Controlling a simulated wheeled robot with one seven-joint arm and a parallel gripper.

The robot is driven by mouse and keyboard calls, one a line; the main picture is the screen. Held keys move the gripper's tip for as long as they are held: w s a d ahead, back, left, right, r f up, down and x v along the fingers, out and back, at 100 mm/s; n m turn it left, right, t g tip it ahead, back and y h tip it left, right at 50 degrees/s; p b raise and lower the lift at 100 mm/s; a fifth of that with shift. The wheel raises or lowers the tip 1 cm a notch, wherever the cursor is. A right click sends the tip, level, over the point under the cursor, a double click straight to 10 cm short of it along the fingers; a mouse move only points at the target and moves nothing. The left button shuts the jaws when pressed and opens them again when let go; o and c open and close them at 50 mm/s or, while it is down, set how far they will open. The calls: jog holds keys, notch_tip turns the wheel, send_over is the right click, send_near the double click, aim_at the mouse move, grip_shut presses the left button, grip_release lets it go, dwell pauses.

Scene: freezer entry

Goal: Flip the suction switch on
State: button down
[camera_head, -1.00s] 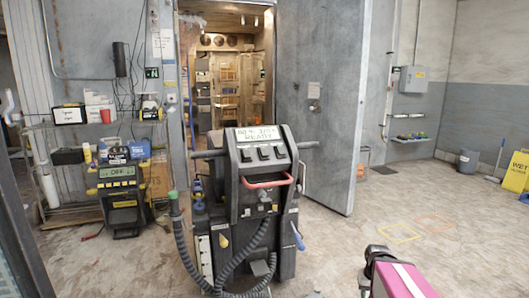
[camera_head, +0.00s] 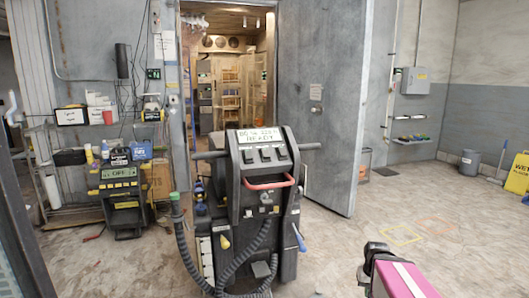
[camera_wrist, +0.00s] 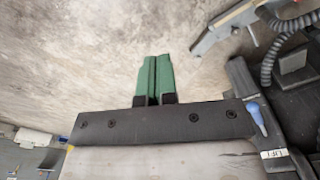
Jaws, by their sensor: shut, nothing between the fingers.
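A dark floor-cleaning machine (camera_head: 255,215) stands upright in the middle of the head view. Its sloped top panel carries a row of dark rocker switches (camera_head: 264,154) under a white label reading "READY". I cannot tell which switch is for suction or how each is set. A red handle (camera_head: 269,182) sits below the switches. My arm shows at the lower right of the head view, apart from the machine. In the wrist view my gripper (camera_wrist: 154,78) has green fingers pressed together with nothing between them, above bare floor. The machine's side and hose (camera_wrist: 270,60) show at the right there.
A cluttered shelf cart (camera_head: 75,170) and a yellow-black unit reading "OFF" (camera_head: 122,200) stand at the left. Behind the machine is an open freezer doorway with a large grey door (camera_head: 318,110). A yellow wet-floor sign (camera_head: 517,173) stands far right. Floor right of the machine is clear.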

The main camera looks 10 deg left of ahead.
jog(key=w+a+r+n+t, duration=0.2)
jog(key=w+a+r, duration=0.7)
jog(key=w+r, duration=0.2)
jog(key=n+t+y, duration=0.3)
jog(key=n, duration=0.1)
send_near(267, 156)
jog(key=v, duration=0.7)
jog(key=shift+w+d+f, duration=0.1)
jog(key=shift+w, duration=0.15)
jog(key=x, duration=1.4)
jog(key=shift+f, duration=0.1)
